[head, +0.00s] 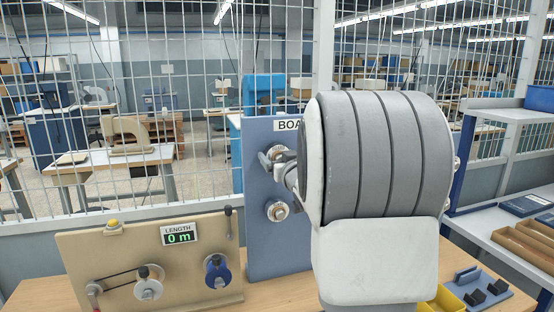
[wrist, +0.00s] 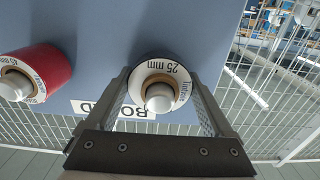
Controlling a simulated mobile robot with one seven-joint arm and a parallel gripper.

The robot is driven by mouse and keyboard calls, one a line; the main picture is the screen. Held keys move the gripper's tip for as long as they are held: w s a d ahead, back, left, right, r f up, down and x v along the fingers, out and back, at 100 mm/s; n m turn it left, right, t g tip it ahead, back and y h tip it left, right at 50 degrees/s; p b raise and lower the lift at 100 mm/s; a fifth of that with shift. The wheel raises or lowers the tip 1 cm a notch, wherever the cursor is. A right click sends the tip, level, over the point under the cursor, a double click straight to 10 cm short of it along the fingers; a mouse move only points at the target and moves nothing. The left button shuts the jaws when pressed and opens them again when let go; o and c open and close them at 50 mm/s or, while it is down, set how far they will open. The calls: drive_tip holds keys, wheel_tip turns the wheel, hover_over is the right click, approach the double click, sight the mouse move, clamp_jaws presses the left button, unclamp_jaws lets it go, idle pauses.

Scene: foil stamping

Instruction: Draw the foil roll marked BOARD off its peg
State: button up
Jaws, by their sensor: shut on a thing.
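In the wrist view, a foil roll with a white end face reading "25 mm" (wrist: 170,72) sits on a peg (wrist: 159,98) that pokes out through its centre. My gripper (wrist: 160,78) is shut on this roll, one finger on each side. A sign (wrist: 106,106) on the blue panel, partly hidden by my gripper, shows part of the word BOARD. My gripper (head: 284,166) is at the upper roll (head: 273,152), mostly hidden behind my arm.
A red roll (wrist: 45,70) hangs on another peg beside the held one. In the head view, a lower roll (head: 277,211) sits on the blue panel (head: 256,235). A beige machine (head: 130,235) with a "0 m" display stands left; a yellow bin (head: 445,300) is right.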

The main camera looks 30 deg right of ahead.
drive_tip(key=b+v, duration=0.1)
drive_tip(key=v, duration=0.8)
idle(0.8)
drive_tip(key=shift+s, duration=0.1)
